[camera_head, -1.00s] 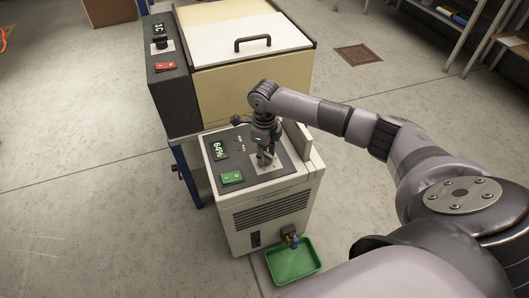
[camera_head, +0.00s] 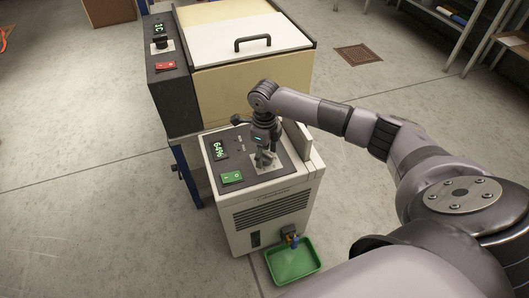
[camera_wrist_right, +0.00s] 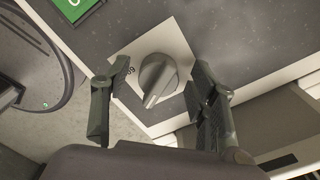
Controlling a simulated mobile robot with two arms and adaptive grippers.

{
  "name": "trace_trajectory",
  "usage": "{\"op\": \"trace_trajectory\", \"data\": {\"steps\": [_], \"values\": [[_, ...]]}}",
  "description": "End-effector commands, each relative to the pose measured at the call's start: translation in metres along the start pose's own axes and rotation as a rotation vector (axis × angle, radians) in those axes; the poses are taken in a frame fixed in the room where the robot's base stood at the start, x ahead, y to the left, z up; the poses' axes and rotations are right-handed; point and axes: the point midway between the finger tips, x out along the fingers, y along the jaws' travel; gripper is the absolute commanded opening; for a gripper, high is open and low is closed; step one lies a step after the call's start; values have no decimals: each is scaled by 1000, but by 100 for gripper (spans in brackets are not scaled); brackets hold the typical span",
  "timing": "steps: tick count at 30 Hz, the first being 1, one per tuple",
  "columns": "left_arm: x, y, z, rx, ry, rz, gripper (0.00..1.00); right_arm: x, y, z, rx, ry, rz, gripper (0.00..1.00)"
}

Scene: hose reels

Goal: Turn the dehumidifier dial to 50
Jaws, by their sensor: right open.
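The dehumidifier (camera_head: 275,214) is a beige box with a dark sloping top panel. Its display (camera_head: 218,150) reads 64% in green, and a green rocker switch (camera_head: 232,178) sits below it. My right gripper (camera_head: 264,160) is over the dial at the panel's right side and mostly hides it in the head view. In the right wrist view, the grey dial (camera_wrist_right: 158,78) sits on a light plate (camera_wrist_right: 130,50) between the two open fingers of the right gripper (camera_wrist_right: 158,100). The fingers stand apart from the dial on both sides. My left gripper is not in view.
A larger cream cabinet (camera_head: 240,92) with a handled white lid (camera_head: 245,40) stands behind, with its own dark panel (camera_head: 168,85), knob and red switch. A green tray (camera_head: 293,262) lies on the floor in front. Shelves stand at upper right. The floor at left is clear.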

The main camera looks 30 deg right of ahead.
Motion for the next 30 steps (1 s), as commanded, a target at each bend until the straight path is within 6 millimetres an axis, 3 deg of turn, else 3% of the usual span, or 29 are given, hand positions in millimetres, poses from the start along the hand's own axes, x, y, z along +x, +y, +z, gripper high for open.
{"op": "trace_trajectory", "data": {"steps": [5, 19, 24, 30], "values": [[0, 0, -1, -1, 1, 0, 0, -14, -1, 1, -1, -3, -1, 54], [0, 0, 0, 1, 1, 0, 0, -104, -1, 1, 0, -2, -1, 54], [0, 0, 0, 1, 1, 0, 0, -118, 0, 0, 0, 0, -1, 54], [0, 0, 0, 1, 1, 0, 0, -120, 0, 0, 0, 0, 0, 54]]}}
